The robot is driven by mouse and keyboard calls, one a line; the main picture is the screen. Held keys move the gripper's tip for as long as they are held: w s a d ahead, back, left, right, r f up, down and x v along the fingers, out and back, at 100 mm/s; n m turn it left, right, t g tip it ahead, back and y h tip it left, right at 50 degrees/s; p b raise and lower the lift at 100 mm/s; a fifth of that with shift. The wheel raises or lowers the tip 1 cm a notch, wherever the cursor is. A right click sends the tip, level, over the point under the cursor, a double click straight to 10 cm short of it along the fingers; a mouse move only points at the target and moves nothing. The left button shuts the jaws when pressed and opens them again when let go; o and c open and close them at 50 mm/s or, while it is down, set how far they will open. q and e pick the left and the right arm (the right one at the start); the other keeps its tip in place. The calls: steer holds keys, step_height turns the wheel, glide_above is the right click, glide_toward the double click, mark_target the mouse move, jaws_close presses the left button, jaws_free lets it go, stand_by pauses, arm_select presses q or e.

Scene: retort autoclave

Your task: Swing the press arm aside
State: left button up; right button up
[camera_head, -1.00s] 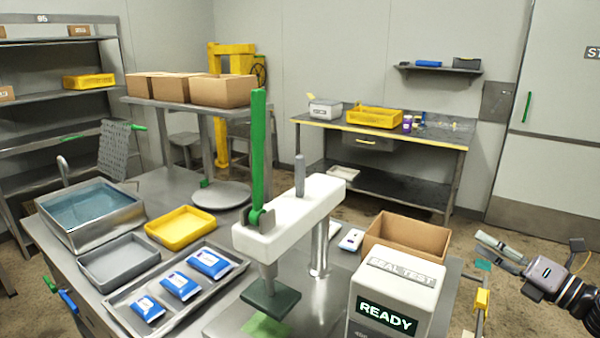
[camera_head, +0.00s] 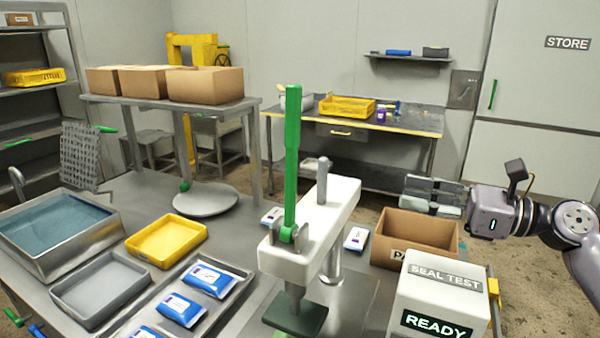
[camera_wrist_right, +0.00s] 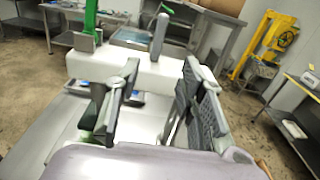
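The press arm (camera_head: 338,209) is a white beam on a metal post, with a green upright lever (camera_head: 292,165) at its near end and a grey upright peg (camera_head: 322,180) towards its far end. A dark square press plate (camera_head: 295,318) hangs under the near end. My right gripper (camera_head: 408,195) is right of the arm, apart from it, above the cardboard box. In the right wrist view, its two fingers are spread with nothing between them, facing the white press arm (camera_wrist_right: 115,72) and the grey peg (camera_wrist_right: 158,36). My left gripper does not show.
A white seal test box (camera_head: 440,297) reading READY stands at the front right. An open cardboard box (camera_head: 415,256) is behind it. Left are blue packets in a tray (camera_head: 236,300), a yellow tray (camera_head: 205,238), a grey tray (camera_head: 60,293) and a water basin (camera_head: 108,236).

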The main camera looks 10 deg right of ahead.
mark_target(327, 177)
steer(key=p+x, duration=0.7)
steer(key=x, duration=0.9)
steer(key=shift+w+a+r+p, duration=0.15)
steer(key=shift+a+p, duration=0.05)
steer(key=shift+p, duration=0.15)
steer(key=shift+w+a, duration=0.2)
steer(key=shift+a, duration=0.15)
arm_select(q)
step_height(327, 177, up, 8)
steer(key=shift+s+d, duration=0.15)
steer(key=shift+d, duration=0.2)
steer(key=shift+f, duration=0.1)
arm_select(e)
jaws_close()
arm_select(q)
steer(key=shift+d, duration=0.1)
